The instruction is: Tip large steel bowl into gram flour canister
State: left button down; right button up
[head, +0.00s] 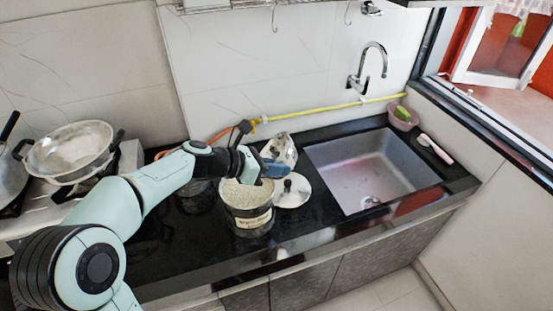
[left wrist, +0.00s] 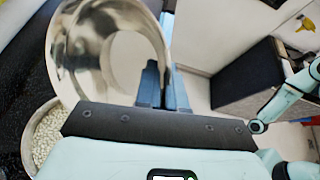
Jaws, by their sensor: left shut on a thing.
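The large steel bowl (head: 281,149) is tilted on its side above and behind the canister in the head view. My left gripper (head: 274,168) is shut on its rim. In the left wrist view the shiny bowl (left wrist: 90,50) fills the upper left, beside my gripper's blue fingers (left wrist: 163,88). No loose contents can be made out in it. The gram flour canister (head: 249,221) stands upright and uncovered on the counter, with a pale label and whitish contents. Its rim and grainy contents (left wrist: 46,135) also show in the left wrist view. My right gripper is not in view.
A round lid (head: 293,191) with a dark knob lies right of the canister. The sink (head: 365,165) is farther right. A wide pan (head: 70,152) sits on the stove at left. A yellow hose (head: 330,108) runs along the wall.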

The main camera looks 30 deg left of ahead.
pick_arm(q)
jog(key=shift+w+d, duration=0.15)
jog(key=shift+f, duration=0.25)
jog(key=b, duration=0.3)
jog(key=shift+s+f+b, duration=0.2)
jog(key=shift+s+b, duration=0.05)
jog(key=shift+b, duration=0.05)
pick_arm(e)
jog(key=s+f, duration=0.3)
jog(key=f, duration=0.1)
pick_arm(q)
jog(key=y+p, duration=0.1)
jog(key=w+d+g+p, duration=0.1)
jog(key=shift+r+m+y+p, duration=0.35)
jog(key=shift+m+y, duration=0.05)
jog(key=y+p, duration=0.1)
jog(key=p, duration=0.1)
jog(key=f+g+y+p, duration=0.1)
jog(key=p, duration=0.1)
jog(key=shift+d+f+m+y, duration=0.25)
jog(key=shift+d+m+y, duration=0.15)
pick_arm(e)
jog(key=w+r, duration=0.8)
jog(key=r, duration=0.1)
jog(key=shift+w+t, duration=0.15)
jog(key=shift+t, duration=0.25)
